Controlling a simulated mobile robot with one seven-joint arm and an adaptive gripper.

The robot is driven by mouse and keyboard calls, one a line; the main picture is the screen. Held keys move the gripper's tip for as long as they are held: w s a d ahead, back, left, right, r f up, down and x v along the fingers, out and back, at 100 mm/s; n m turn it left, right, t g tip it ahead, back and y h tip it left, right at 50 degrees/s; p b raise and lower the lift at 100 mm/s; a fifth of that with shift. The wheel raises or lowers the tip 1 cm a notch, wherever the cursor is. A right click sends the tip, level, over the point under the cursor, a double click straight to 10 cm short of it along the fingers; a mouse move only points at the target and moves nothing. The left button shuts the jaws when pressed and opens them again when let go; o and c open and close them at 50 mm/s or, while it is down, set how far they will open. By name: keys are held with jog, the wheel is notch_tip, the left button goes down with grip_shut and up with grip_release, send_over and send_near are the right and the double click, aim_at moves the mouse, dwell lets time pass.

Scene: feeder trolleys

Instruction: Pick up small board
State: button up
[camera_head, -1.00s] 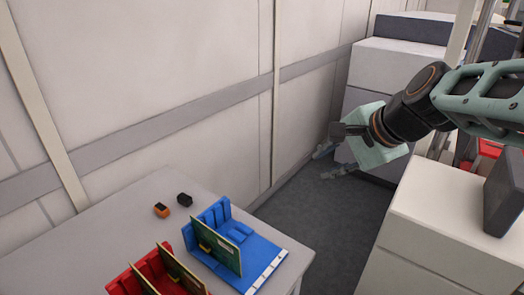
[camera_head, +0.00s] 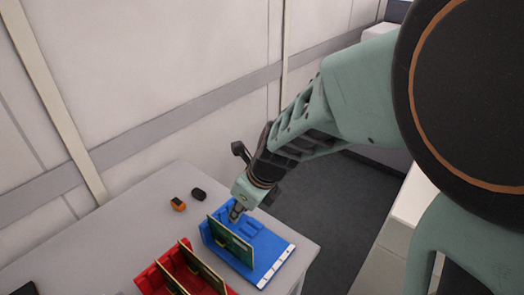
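A small green board (camera_head: 231,243) stands upright in a slotted blue holder (camera_head: 272,266) on the grey table. More green boards (camera_head: 201,268) stand in a red holder (camera_head: 152,281) to its left, partly cut off by the bottom edge. My gripper (camera_head: 235,212) points down over the back end of the board in the blue holder. Its fingertips are small and close to the board's upper edge. I cannot tell whether they touch it or are spread around it.
An orange-and-black item (camera_head: 178,204) and a small black item (camera_head: 199,194) lie on the grey table (camera_head: 110,240) behind the holders. A dark object (camera_head: 25,289) is at the lower left. The wall runs behind the table. My arm covers much of the right side.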

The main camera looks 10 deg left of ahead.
jog(key=s+f, duration=0.2)
jog(key=b, duration=0.4)
send_over(231, 252)
jog(key=shift+m, duration=0.3)
notch_tip(231, 252, down, 9)
jog(key=shift+f, duration=0.1)
jog(key=shift+w+a+f, duration=0.15)
jog(key=shift+w, duration=0.05)
jog(key=shift+f, duration=0.2)
jog(key=shift+c, duration=0.3)
grip_shut()
